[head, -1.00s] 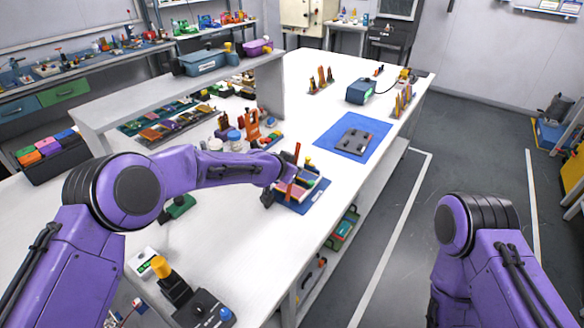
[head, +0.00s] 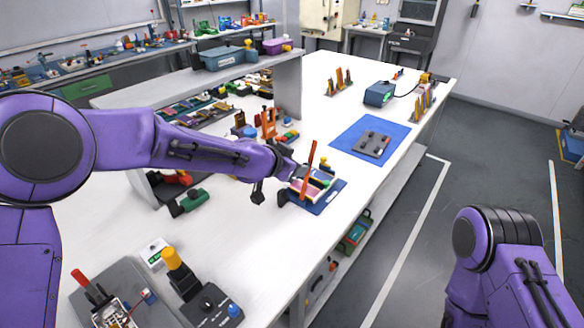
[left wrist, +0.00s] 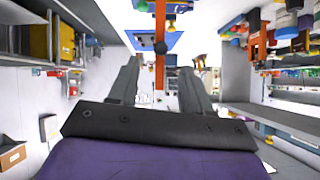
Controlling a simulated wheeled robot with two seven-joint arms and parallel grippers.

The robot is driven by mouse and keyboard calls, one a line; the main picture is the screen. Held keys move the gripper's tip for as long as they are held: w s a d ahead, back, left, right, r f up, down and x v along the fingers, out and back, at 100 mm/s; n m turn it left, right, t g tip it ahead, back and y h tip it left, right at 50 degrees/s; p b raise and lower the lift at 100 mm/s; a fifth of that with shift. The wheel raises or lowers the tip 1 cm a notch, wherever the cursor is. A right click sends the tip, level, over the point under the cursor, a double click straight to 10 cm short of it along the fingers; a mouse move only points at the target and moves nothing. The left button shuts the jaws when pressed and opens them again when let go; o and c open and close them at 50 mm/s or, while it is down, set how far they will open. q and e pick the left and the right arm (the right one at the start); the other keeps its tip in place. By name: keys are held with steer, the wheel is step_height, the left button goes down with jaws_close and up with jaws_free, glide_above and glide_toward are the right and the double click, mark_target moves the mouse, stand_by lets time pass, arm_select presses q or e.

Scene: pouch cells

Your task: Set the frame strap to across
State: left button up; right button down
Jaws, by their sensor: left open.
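The frame (head: 325,203) is a blue plate with a pink and pale pouch cell stack on it, near the bench's right edge. Its orange-red strap (head: 309,168) stands up steeply, leaning slightly right, and does not lie across the cells. My left gripper (head: 272,192) is just left of the frame, open. In the left wrist view the strap (left wrist: 160,72) runs between the two spread fingers, with white gaps on both sides. My right gripper is out of view.
A blue mat (head: 350,133) with a grey plate (head: 371,145) lies behind the frame. An orange stand (head: 268,123) is behind my left arm. A joystick box (head: 211,307) with a yellow-topped lever stands at the front. White bench top between is clear.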

arm_select(q)
steer(key=shift+r, duration=0.1)
steer(key=shift+a, duration=0.1)
steer(key=c, duration=0.4)
steer(key=shift+w+a+r, duration=0.15)
steer(key=shift+a+r, duration=0.15)
steer(key=shift+a, duration=0.3)
steer(key=c, duration=0.5)
steer(key=shift+s+a+f+n+b, duration=0.15)
steer(key=shift+s+a+n, duration=0.1)
steer(key=shift+a+n, duration=0.3)
steer(key=shift+s+a+f+n+b, duration=0.15)
steer(key=shift+s+a+n, duration=0.15)
steer(key=shift+a, duration=0.35)
jaws_close()
steer(key=s+a+n+t+h, duration=0.25)
steer(key=s+n, duration=0.55)
steer(key=n, duration=0.7)
steer(key=w+d+f+n+p, duration=0.2)
steer(key=w+d, duration=0.5)
steer(key=w, duration=0.5)
step_height(320, 180, down, 2)
steer(key=shift+d+n+p, duration=0.35)
steer(key=shift+p, duration=0.1)
